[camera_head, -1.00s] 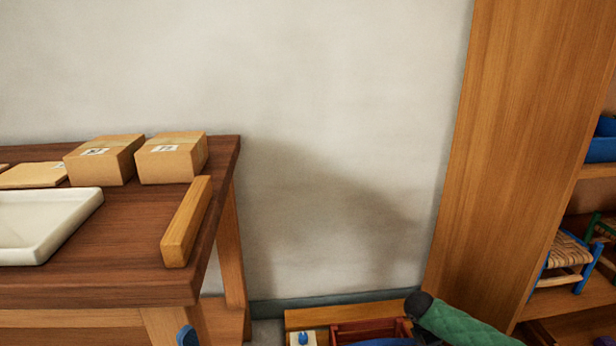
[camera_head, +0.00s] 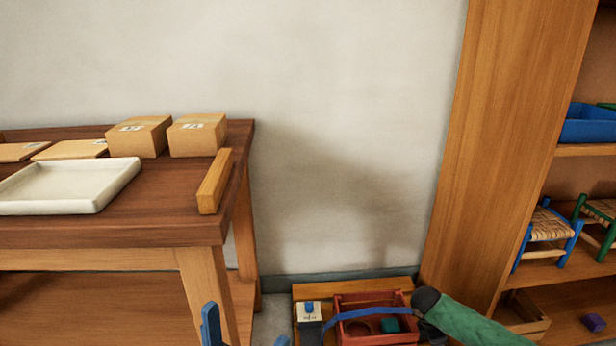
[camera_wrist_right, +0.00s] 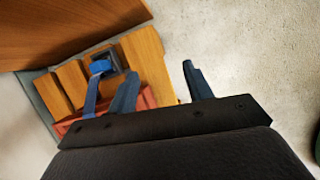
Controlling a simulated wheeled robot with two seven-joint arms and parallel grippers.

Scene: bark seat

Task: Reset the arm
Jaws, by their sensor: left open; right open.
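My left gripper (camera_head: 246,326) is at the bottom edge of the head view, in front of the wooden table. Its blue fingers stand apart, one partly cut off by the frame, with nothing seen between them. My right gripper (camera_wrist_right: 160,88) shows in the right wrist view with two blue fingers apart and nothing held. Behind its fingers are a low wooden platform (camera_wrist_right: 150,62), a red crate (camera_wrist_right: 66,126) and a blue strap (camera_wrist_right: 92,98).
The table (camera_head: 110,232) at left bears a white tray (camera_head: 70,205), cardboard boxes and a wooden bar (camera_head: 215,182). A red crate (camera_head: 375,301) with a blue strap sits on the floor platform. A shelf (camera_head: 515,120) stands at right.

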